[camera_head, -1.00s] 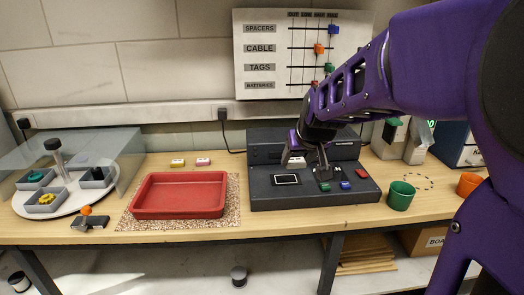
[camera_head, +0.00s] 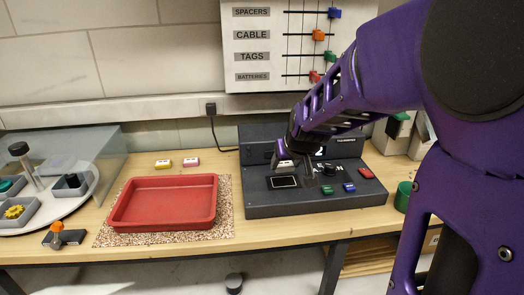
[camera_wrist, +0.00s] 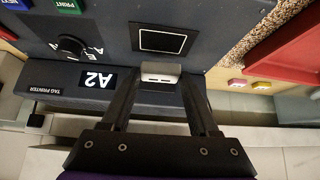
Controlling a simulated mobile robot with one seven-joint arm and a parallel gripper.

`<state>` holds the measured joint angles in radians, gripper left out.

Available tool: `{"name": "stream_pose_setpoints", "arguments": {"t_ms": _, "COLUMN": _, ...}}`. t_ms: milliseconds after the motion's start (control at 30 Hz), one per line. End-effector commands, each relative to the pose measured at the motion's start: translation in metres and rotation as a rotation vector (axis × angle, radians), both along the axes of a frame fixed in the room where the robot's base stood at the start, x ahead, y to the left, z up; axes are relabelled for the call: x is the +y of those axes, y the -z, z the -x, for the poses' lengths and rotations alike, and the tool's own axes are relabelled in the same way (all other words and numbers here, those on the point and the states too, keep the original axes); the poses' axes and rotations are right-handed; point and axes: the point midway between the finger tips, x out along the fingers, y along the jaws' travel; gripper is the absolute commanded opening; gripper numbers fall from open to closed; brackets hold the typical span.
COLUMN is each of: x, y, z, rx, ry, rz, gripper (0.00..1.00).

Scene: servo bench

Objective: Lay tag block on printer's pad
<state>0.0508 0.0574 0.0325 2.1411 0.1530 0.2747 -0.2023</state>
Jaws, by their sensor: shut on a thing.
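The tag block (camera_wrist: 162,73) is a small whitish block held between the fingers of my gripper (camera_wrist: 162,78) in the wrist view. In the head view, my gripper (camera_head: 298,165) hangs over the dark tag printer (camera_head: 265,203), and part of the pale block (camera_head: 285,162) shows there. The printer's pad (camera_head: 285,182) is a black rectangle with a white outline on the printer's top. In the wrist view, the pad (camera_wrist: 163,40) lies just beyond the block and looks empty. The gap between block and printer top is hard to judge.
The printer has a knob (camera_head: 330,168) and green (camera_head: 327,190), blue (camera_head: 349,187) and red (camera_head: 366,173) buttons. A red tray (camera_head: 165,204) sits left on a speckled mat. Yellow (camera_head: 163,163) and pink (camera_head: 191,161) blocks lie behind it. A green cup (camera_head: 402,197) stands right.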

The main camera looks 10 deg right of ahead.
Motion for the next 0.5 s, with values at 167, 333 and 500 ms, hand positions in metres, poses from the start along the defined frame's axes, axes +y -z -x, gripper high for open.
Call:
{"name": "stream_pose_setpoints", "arguments": {"t_ms": 167, "x": -0.001, "y": 0.033, "z": 0.0, "rx": 0.004, "ry": 0.002, "rz": 0.0, "gripper": 0.09}}
{"name": "stream_pose_setpoints", "arguments": {"t_ms": 333, "x": 0.0, "y": 0.038, "z": 0.0, "rx": 0.001, "ry": 0.002, "rz": -0.001, "gripper": 0.09}}
{"name": "stream_pose_setpoints", "arguments": {"t_ms": 500, "x": 0.0, "y": 0.038, "z": 0.0, "rx": 0.001, "ry": 0.001, "rz": -0.001, "gripper": 0.09}}
